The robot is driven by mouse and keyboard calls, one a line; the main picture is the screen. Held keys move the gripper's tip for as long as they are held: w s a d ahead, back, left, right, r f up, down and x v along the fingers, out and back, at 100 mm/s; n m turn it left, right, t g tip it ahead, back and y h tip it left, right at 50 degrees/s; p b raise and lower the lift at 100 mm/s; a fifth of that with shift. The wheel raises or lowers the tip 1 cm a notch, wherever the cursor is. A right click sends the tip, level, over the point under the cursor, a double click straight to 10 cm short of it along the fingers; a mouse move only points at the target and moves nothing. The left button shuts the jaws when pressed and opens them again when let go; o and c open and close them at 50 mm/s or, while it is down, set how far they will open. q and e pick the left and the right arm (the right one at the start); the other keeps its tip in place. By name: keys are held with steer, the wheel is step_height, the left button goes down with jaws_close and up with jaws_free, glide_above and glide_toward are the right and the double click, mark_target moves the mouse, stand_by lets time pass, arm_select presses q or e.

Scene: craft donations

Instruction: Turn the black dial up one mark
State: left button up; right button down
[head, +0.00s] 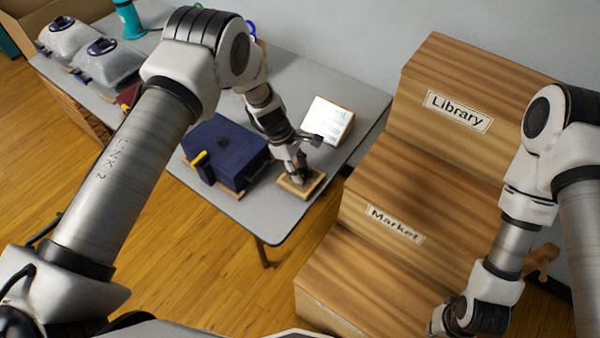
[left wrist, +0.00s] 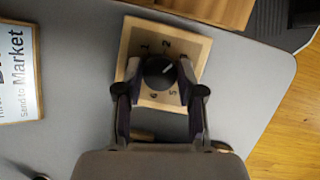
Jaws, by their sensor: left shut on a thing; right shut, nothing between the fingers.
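The black dial (left wrist: 158,74) sits on a square light wooden plate (left wrist: 190,50) with numbers around it. In the left wrist view 1 and 2 show above the dial, 5 and 6 below; the marks at the sides are hidden by the fingers. The dial's pale pointer line slants to the upper right, right of the 2. My left gripper (left wrist: 159,88) is shut on the dial, one finger on each side. In the head view my left gripper (head: 298,178) stands over the wooden plate (head: 301,185) and hides the dial. My right gripper is below the picture's edge.
A dark blue box (head: 225,150) with a yellow handle stands left of the plate on the grey table (head: 255,205). A white sign (head: 327,122) is behind. Wooden steps labelled Library (head: 458,110) and Market (head: 395,225) rise at the right.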

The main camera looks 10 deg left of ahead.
arm_select(q)
steer(key=shift+f+m+g+b, duration=0.15)
steer(key=shift+m+g+b, duration=0.25)
steer(key=shift+m+b, duration=0.45)
steer(key=shift+m, duration=0.25)
steer(key=o, duration=1.1)
steer(key=shift+o, duration=0.2)
steer(key=shift+a, duration=0.1)
steer(key=v, duration=1.2)
steer(key=shift+w, duration=0.1)
